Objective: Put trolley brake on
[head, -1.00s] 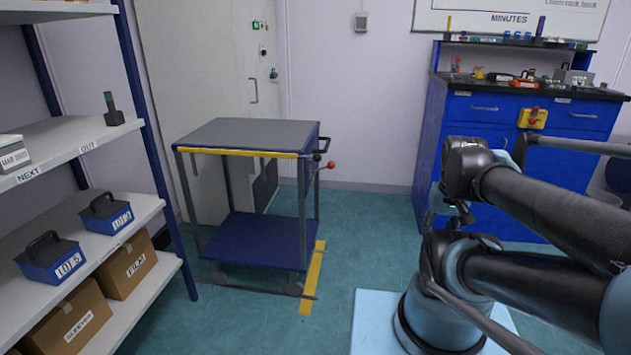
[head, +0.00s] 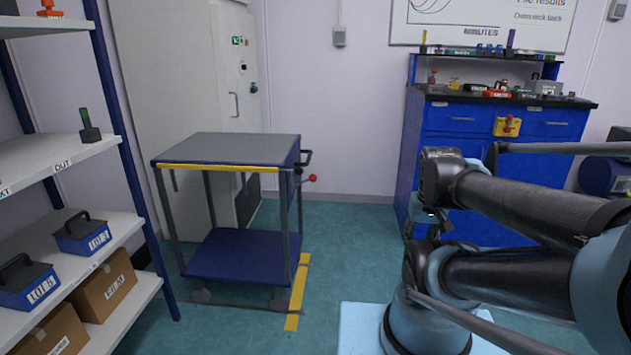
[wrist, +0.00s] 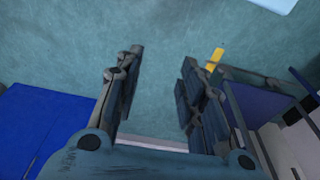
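The trolley (head: 228,148) stands left of centre in the head view, with a grey top, a yellow front edge and a blue lower shelf (head: 235,258). A lever with a red knob (head: 312,178) sticks out at its right side, below a dark handle (head: 304,158). The trolley's blue shelf also shows at the right of the wrist view (wrist: 258,106). My gripper (wrist: 163,72) is open and empty above the floor, its two fingers apart. In the head view it is to the right of the trolley, apart from it, and mostly hidden by my arm.
Yellow floor tape (head: 298,292) runs by the trolley's right wheels. White shelving (head: 70,145) with boxes stands at the left. A blue cabinet (head: 460,145) stands at the back right. Green floor (head: 350,240) is clear between trolley and cabinet.

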